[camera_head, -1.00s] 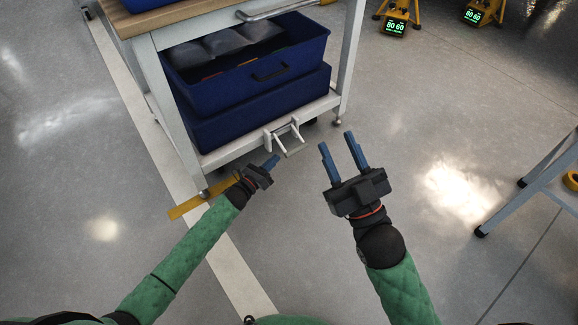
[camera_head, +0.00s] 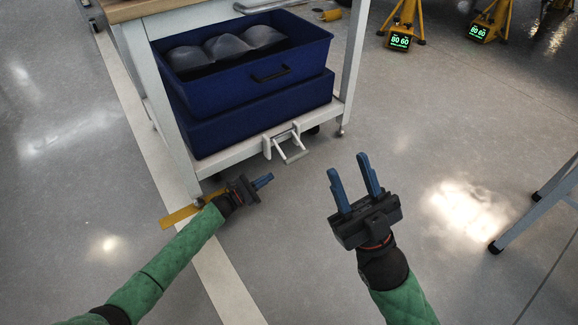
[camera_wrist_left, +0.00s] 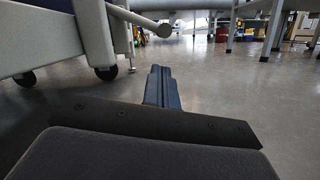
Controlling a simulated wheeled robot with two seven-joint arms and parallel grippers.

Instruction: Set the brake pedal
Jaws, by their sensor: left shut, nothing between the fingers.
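The brake pedal (camera_head: 296,157) is a pale metal bar on two arms, sticking out from a bracket at the front of the cart's lower shelf. It slopes down and outward above the floor. My left gripper (camera_head: 264,181) is shut and empty, low in front of the shelf, left of and nearer than the pedal, apart from it. Its shut blue fingers (camera_wrist_left: 162,86) show in the left wrist view, with a pale bar with a round end, possibly the pedal, above and to the left. My right gripper (camera_head: 350,174) is open and empty, right of the pedal.
The cart (camera_head: 226,155) carries stacked blue bins (camera_head: 250,108) on its lower shelf. Its caster (camera_wrist_left: 106,73) rests on the floor. A yellow strip (camera_head: 180,216) lies by the cart's left leg. Another table's legs (camera_head: 545,205) stand at the right. The floor between is clear.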

